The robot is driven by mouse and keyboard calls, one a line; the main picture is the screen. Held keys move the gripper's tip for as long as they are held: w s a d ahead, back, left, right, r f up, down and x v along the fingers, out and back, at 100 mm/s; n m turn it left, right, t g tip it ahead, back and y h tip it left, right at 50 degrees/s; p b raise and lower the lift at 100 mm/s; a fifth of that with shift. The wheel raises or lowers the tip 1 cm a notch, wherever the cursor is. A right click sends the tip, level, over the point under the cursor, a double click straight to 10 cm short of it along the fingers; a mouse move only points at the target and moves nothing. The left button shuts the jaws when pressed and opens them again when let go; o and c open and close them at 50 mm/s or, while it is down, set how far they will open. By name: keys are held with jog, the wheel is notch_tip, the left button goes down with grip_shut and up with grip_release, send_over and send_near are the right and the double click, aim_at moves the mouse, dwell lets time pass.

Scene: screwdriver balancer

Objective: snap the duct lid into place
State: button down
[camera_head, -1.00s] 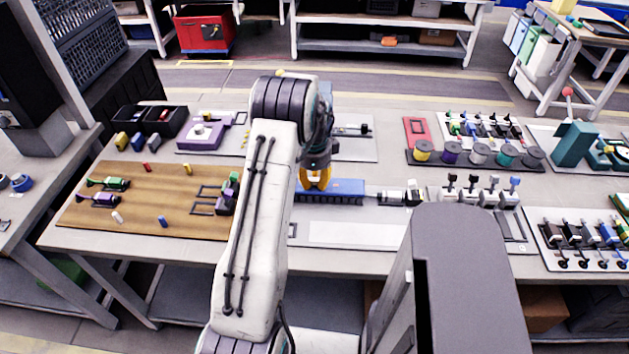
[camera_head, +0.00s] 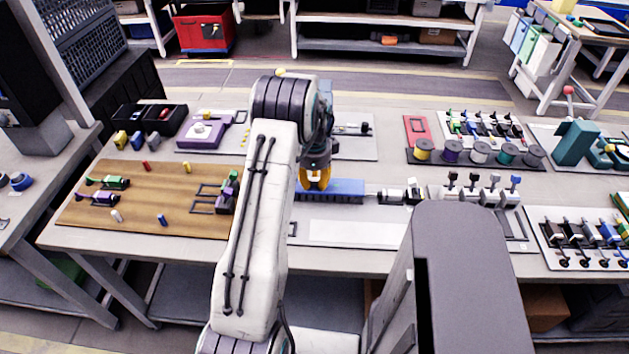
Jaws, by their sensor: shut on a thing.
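The blue duct (camera_head: 345,190) lies on the workbench right of my arm, its left end partly hidden by the arm and gripper. My gripper (camera_head: 316,184), with orange fingers, points down at the left part of the duct's top. The fingers are close together on something at the top of the duct. I cannot clearly tell the lid apart from the duct, as both appear blue at this size. Whether the lid sits flush cannot be seen.
A grey and black device (camera_head: 401,194) stands just right of the duct. A wooden board (camera_head: 140,205) with small coloured parts lies at left. Several spools (camera_head: 480,152) stand behind at right. A pale flat panel (camera_head: 355,233) lies in front of the duct.

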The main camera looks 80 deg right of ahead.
jog(key=shift+f, duration=0.1)
dwell(0.3)
jog(key=c, duration=1)
grip_release()
jog(key=shift+c, duration=0.2)
notch_tip(320, 180, up, 12)
jog(key=shift+a, duration=0.25)
